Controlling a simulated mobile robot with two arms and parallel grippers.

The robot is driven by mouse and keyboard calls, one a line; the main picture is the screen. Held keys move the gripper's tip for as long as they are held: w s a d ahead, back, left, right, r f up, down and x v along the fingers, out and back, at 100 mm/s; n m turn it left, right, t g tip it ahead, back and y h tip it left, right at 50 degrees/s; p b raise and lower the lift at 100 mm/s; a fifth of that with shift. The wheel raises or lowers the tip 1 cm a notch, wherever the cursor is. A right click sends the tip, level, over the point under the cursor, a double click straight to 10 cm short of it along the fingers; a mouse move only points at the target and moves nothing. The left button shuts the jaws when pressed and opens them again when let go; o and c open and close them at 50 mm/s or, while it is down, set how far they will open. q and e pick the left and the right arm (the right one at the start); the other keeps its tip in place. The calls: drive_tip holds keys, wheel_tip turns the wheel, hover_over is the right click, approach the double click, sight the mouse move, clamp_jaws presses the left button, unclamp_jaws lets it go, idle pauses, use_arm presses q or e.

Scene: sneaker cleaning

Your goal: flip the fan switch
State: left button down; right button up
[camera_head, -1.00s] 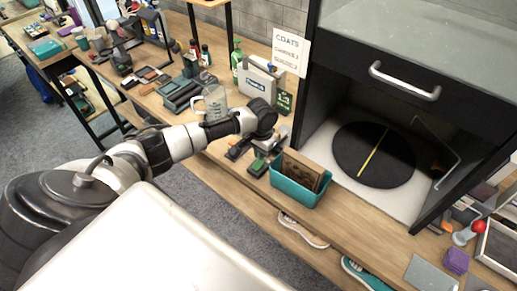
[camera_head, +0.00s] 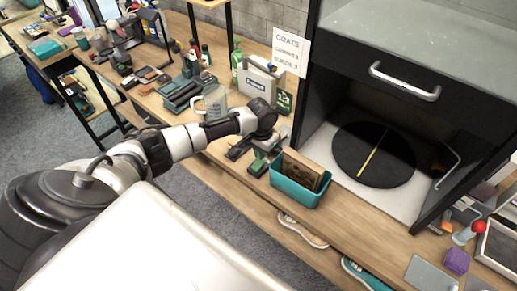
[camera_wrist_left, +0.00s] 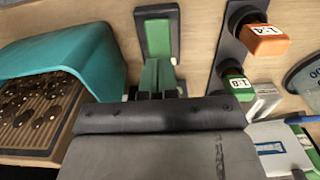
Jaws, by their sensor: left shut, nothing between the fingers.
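My left gripper (camera_head: 268,140) is shut and empty, pointing down at the bench beside the teal bin. In the left wrist view its closed fingertips (camera_wrist_left: 158,92) are at the near end of a black device with a green panel (camera_wrist_left: 156,38). This device also shows in the head view (camera_head: 258,165). It could be the fan switch, but no label on it is readable. I cannot tell whether the fingertips touch it. My right gripper is not in view.
The teal bin (camera_head: 297,190) holds a brown item close to the gripper. A dark holder with an orange block (camera_wrist_left: 266,37) and a green block (camera_wrist_left: 238,85) stands on the other side. A black cabinet with a dark turntable (camera_head: 373,155) is to the right.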

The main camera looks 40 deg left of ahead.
use_arm(q)
drive_tip(key=shift+s+f+b, duration=0.1)
drive_tip(key=shift+f+b, duration=0.65)
drive_tip(key=shift+f, duration=0.7)
idle(0.8)
drive_tip(key=shift+r, duration=0.1)
drive_tip(key=shift+r+p, duration=0.8)
drive_tip(key=shift+p, duration=0.3)
wheel_tip(320, 180, up, 5)
drive_tip(key=p, duration=0.5)
drive_tip(key=shift+r+p, duration=0.15)
drive_tip(key=shift+p, duration=0.25)
